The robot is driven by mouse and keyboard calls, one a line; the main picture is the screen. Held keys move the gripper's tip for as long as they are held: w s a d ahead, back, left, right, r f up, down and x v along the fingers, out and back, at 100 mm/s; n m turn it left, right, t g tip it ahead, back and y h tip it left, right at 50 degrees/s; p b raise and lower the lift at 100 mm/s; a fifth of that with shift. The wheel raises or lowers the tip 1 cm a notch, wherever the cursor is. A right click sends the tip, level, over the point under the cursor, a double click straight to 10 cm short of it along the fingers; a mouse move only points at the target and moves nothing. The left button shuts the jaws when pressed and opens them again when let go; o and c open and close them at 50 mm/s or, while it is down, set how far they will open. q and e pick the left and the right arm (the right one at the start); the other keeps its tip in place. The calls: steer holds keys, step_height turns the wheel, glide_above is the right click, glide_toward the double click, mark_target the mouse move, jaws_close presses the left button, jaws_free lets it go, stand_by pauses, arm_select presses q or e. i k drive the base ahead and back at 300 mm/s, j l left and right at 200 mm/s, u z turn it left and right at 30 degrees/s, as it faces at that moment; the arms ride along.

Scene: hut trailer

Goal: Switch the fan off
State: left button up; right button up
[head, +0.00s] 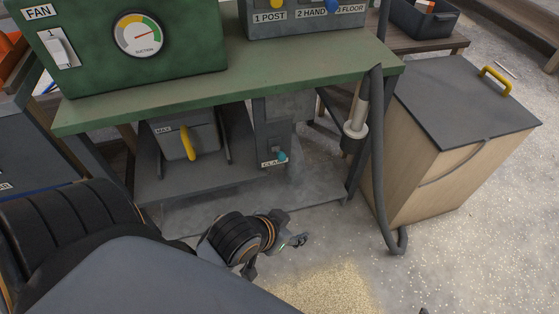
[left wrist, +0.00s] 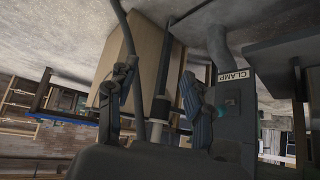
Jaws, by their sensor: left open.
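The fan switch (head: 57,48) is a pale rocker under a white FAN label (head: 38,12), on the left of the front of a green box (head: 190,62). A "1" shows at its upper end; its exact tilt is hard to tell. A round SUCTION gauge (head: 139,35) beside it has its needle pointing right. My left gripper (head: 276,252) is low over the floor in front of the bench, well below and right of the switch, touching nothing visible. In the left wrist view its two fingers (left wrist: 155,92) are apart and empty. My right gripper is not seen.
The green bench top (head: 310,62) overhangs a yellow-handled MAX lever (head: 188,142) and a CLAMP knob (head: 282,156). A grey hose (head: 378,165) hangs at the bench's right end. A wooden bin with a dark lid (head: 465,105) stands right. Sawdust (head: 325,290) lies on the floor.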

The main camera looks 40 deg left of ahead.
mark_target(59, 54)
steer(key=u, duration=2.35)
